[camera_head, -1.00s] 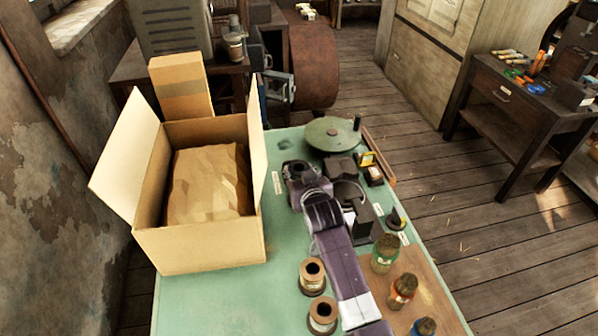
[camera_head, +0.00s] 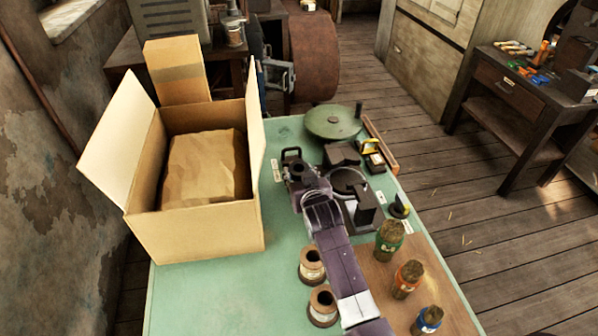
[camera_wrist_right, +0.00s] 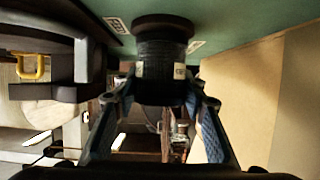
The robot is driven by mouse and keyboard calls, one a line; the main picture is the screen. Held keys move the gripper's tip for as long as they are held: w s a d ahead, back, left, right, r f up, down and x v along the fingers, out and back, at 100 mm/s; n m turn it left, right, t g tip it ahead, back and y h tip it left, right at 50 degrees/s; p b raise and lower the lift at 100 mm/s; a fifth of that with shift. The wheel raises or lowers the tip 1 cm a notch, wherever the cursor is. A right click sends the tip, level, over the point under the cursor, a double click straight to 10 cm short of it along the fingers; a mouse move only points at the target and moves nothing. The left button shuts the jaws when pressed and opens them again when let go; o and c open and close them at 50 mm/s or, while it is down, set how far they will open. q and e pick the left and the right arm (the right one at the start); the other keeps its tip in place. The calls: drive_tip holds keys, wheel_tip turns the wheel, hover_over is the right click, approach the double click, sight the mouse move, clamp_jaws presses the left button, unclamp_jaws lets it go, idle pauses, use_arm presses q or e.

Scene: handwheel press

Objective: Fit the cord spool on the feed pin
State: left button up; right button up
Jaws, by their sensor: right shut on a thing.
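A dark cord spool (camera_wrist_right: 160,70) with a wide flange and a small pale label sits between the two fingers of my right gripper (camera_wrist_right: 160,100) in the right wrist view. The fingers are shut on its sides. In the head view my right gripper (camera_head: 299,178) is over the green bench top, left of the black press parts, and mostly hides the spool. Two brown spools (camera_head: 312,266) (camera_head: 322,305) stand left of my right forearm. I cannot clearly pick out the feed pin. My left gripper is not in view.
An open cardboard box (camera_head: 195,235) stands left on the green bench (camera_head: 215,290). A green handwheel (camera_head: 334,121) is behind the press base (camera_head: 361,212). Several cork-topped jars (camera_head: 389,240) stand on a brown board at right. Bare bench lies between box and gripper.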

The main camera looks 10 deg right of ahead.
drive_tip(key=o, duration=1.3)
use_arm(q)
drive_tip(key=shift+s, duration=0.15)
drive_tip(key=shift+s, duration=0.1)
